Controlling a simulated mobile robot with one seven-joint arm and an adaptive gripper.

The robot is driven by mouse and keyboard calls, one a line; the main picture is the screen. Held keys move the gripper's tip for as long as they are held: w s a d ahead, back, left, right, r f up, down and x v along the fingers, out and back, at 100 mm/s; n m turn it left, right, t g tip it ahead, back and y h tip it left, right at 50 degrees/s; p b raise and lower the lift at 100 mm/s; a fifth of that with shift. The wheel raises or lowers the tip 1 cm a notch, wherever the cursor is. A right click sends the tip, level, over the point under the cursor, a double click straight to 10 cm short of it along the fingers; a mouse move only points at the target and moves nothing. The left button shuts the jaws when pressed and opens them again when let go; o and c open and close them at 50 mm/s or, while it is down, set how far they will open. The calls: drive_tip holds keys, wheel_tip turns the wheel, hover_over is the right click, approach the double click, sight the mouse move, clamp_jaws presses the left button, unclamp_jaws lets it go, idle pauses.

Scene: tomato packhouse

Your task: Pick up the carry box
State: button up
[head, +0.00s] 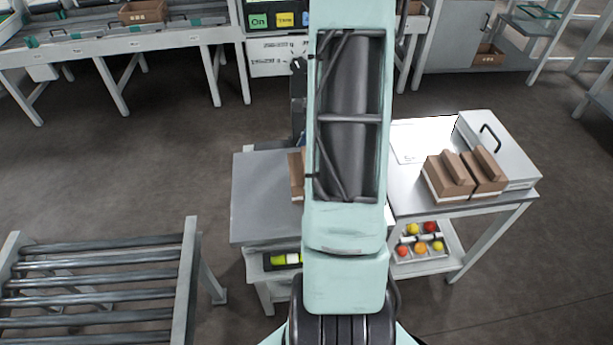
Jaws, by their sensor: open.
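Two brown carry boxes with raised tops stand side by side on the right table: the left one (446,183) and the right one (487,174). Another brown cardboard item (295,176) shows only as a sliver at the left edge of my arm, on the grey tabletop (262,205). The rest of it is hidden, so I cannot tell whether it is a carry box. My arm runs up the middle of the view and covers much of the table area. My gripper does not show; I see no fingers on any box.
A grey lidded case with a black handle (497,147) lies behind the boxes. A tray of tomatoes (420,248) sits on the lower shelf. A roller conveyor (100,285) stands at lower left. Open floor (130,170) lies left of the tables.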

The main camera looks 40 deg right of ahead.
drive_tip(key=b+x, duration=0.1)
drive_tip(key=x, duration=0.4)
drive_tip(key=shift+s, duration=0.15)
drive_tip(key=c, duration=1.3)
drive_tip(key=shift+r, duration=0.15)
